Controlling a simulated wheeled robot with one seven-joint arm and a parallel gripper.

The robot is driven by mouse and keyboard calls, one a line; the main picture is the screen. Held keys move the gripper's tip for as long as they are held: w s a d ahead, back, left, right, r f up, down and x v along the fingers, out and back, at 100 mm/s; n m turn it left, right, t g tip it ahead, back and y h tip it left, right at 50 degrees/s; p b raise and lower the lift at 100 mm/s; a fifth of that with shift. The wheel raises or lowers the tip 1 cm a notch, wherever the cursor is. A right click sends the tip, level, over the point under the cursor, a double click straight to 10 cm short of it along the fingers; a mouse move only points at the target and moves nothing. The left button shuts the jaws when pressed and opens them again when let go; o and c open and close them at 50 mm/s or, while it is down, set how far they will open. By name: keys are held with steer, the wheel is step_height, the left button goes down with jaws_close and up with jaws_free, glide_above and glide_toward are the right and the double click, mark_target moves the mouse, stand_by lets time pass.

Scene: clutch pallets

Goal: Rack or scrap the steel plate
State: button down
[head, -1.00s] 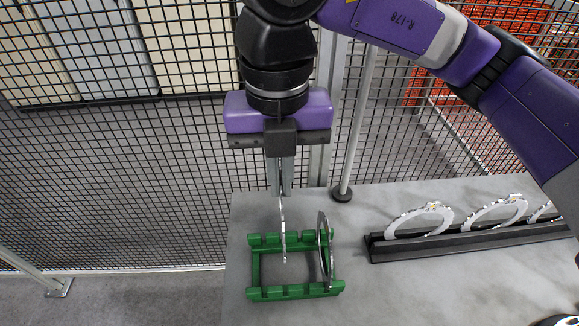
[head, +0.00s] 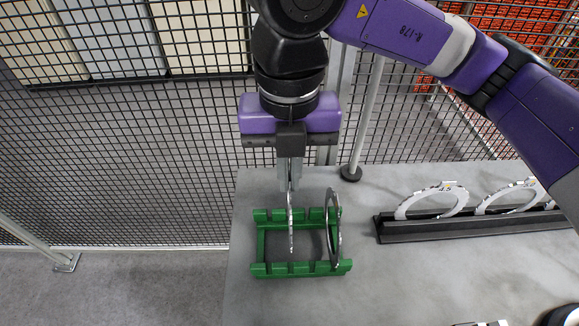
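My gripper (head: 290,188) is shut on a thin steel plate (head: 291,222), seen nearly edge-on and hanging upright below the fingers. The plate is over the middle of the green slotted rack (head: 259,242); I cannot tell whether its lower edge sits in a slot. Another steel plate (head: 333,230), ring-shaped, stands upright in the rack's right part, to the right of the held plate and apart from it.
A long black holder (head: 420,230) at the right carries white toothed rings (head: 432,201). A metal post (head: 364,120) rises at the table's back edge, before a mesh fence (head: 120,170).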

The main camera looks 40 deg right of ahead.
steer(key=shift+f+b, duration=3.4)
steer(key=shift+b, duration=0.35)
steer(key=c, duration=1.6)
jaws_free()
steer(key=shift+r+p, duration=1.95)
steer(key=shift+r, duration=2.05)
